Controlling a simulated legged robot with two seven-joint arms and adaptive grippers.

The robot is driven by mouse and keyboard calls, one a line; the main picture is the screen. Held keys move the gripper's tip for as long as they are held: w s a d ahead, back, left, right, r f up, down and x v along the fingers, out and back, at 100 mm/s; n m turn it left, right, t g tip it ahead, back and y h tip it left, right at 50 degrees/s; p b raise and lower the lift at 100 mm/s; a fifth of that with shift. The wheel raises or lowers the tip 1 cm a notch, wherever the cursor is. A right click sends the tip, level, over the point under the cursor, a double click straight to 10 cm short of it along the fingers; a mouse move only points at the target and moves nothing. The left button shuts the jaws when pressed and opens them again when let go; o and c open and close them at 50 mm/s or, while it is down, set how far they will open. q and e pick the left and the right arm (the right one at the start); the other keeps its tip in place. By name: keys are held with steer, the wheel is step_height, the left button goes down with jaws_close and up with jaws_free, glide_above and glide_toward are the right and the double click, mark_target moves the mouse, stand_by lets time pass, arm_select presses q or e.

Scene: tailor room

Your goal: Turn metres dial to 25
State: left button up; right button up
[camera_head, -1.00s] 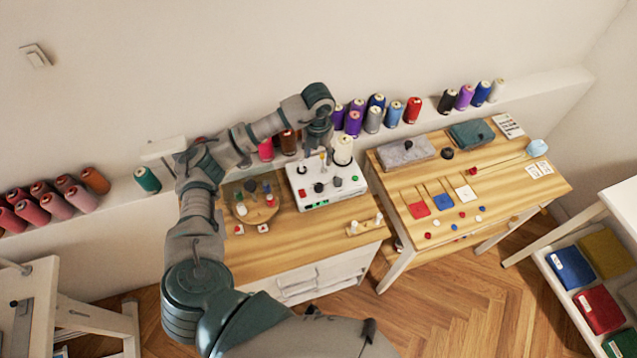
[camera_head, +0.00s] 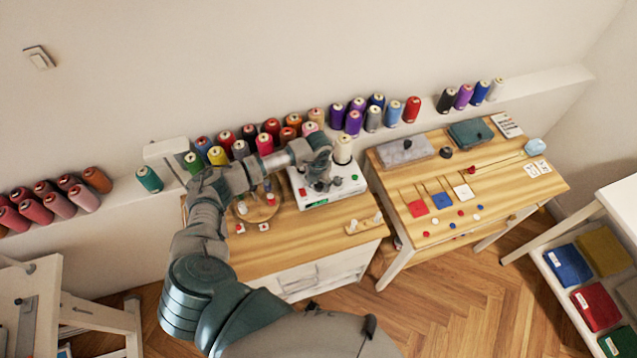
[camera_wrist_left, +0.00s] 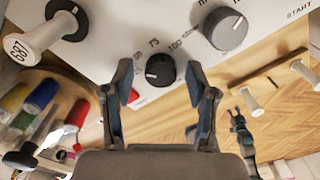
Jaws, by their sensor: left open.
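The winding machine (camera_head: 345,187) is a white box with dials on the left table, partly hidden by my left arm in the head view. In the left wrist view, a small black dial (camera_wrist_left: 160,70) has printed numbers around it, with 75 and 100 readable. Its white pointer mark faces left and slightly down in that view. My left gripper (camera_wrist_left: 160,82) is open, one finger on each side of this dial; I cannot tell if they touch it. In the head view the left gripper (camera_head: 319,184) is low over the box.
A larger grey dial (camera_wrist_left: 226,29) sits right of the small one in the wrist view. A white spool (camera_wrist_left: 35,38) stands at the left. A round wooden tray (camera_head: 263,212) with small spools is left of the box. Thread cones line the ledge behind.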

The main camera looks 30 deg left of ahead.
arm_select(q)
jaws_close()
steer(key=shift+n, duration=0.4)
steer(key=shift+n+p, duration=0.7)
steer(key=shift+n, duration=1.7)
jaws_free()
